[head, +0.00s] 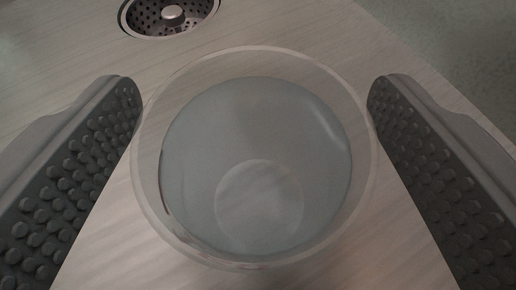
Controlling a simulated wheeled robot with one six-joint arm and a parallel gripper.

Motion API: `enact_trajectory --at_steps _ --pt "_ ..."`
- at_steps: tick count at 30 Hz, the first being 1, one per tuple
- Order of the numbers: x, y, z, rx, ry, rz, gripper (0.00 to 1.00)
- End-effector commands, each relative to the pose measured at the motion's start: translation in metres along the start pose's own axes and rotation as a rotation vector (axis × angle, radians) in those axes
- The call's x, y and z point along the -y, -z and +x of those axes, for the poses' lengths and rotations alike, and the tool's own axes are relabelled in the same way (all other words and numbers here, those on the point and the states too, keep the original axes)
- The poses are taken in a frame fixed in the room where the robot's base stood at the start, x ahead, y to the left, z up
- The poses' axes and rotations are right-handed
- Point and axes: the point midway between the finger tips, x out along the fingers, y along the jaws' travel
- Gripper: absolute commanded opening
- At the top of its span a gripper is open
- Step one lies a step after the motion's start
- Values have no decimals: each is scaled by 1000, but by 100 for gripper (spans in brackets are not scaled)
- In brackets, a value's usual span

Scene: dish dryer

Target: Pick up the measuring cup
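The measuring cup (255,130) is a clear, round vessel with a pale bluish-grey inside, seen from above in the middle of the head view. My gripper (252,100) has its two dark, studded finger pads spread wide, one on each side of the cup. The cup's rim comes close to both fingertips in the picture; I cannot tell whether either pad touches it. No handle or markings show on the cup.
A round metal drain strainer (171,14) with holes lies at the top left, beyond the cup. The pale wood-grain surface (75,60) around it is otherwise clear. A greenish-grey area (450,40) lies past the surface's edge at the upper right.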

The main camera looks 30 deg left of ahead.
Motion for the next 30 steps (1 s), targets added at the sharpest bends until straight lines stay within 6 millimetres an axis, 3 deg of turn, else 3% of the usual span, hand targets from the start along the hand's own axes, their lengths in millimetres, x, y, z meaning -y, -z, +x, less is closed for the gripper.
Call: enact_trajectory --at_steps 1,9,30 --pt "0 0 0 0 0 0 71" --pt "0 0 0 -1 0 0 20" --pt "0 12 -5 -2 0 0 20"
